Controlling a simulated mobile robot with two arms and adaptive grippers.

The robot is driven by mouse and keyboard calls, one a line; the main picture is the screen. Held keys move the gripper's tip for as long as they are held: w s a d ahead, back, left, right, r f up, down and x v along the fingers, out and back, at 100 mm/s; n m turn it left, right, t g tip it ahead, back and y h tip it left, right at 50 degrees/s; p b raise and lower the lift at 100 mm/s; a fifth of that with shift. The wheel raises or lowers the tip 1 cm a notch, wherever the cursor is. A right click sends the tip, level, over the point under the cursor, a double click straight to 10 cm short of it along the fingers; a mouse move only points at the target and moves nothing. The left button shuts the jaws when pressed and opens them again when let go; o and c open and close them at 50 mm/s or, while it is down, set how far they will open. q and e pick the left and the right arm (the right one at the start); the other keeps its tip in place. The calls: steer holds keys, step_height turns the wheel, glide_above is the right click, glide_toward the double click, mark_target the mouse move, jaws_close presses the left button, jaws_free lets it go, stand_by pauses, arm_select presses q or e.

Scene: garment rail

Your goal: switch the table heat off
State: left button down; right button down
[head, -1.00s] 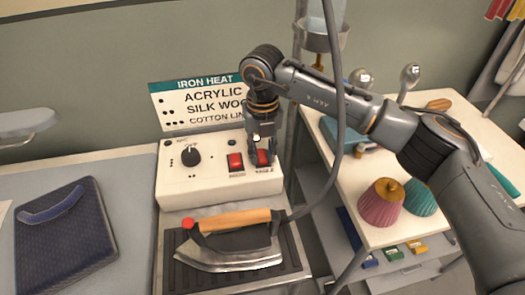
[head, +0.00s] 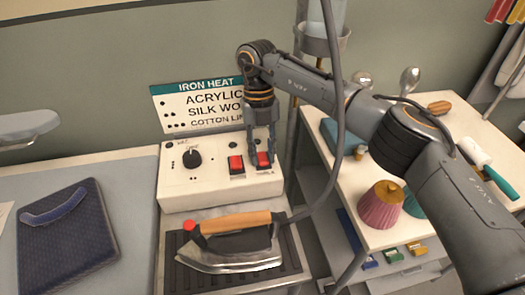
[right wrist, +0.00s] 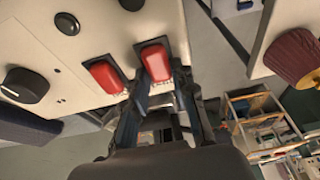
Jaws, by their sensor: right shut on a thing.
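The cream control box (head: 205,195) stands at the back of the ironing station, with two red rocker switches and a black dial (head: 191,158) on its face. The right red switch (head: 264,160), above a "TABLE" label, is the table heat switch; it also shows in the right wrist view (right wrist: 155,61). The other red switch (head: 236,166) is just to its left. My right gripper (head: 261,147) points down at the table switch, its fingers shut at the switch's sides. The rocker's exact tilt is hard to tell. My left gripper is out of view.
An iron (head: 232,250) with a wooden handle rests on a dark ribbed pad in front of the box. Its grey cable rises past my right arm. An "IRON HEAT" sign (head: 200,108) stands behind. A side table (head: 345,220) holds tools at the right.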

mark_target(262, 159)
steer(key=c, duration=1.1)
jaws_free()
steer(key=shift+r, duration=0.1)
step_height(262, 159, up, 10)
steer(key=shift+f, duration=0.1)
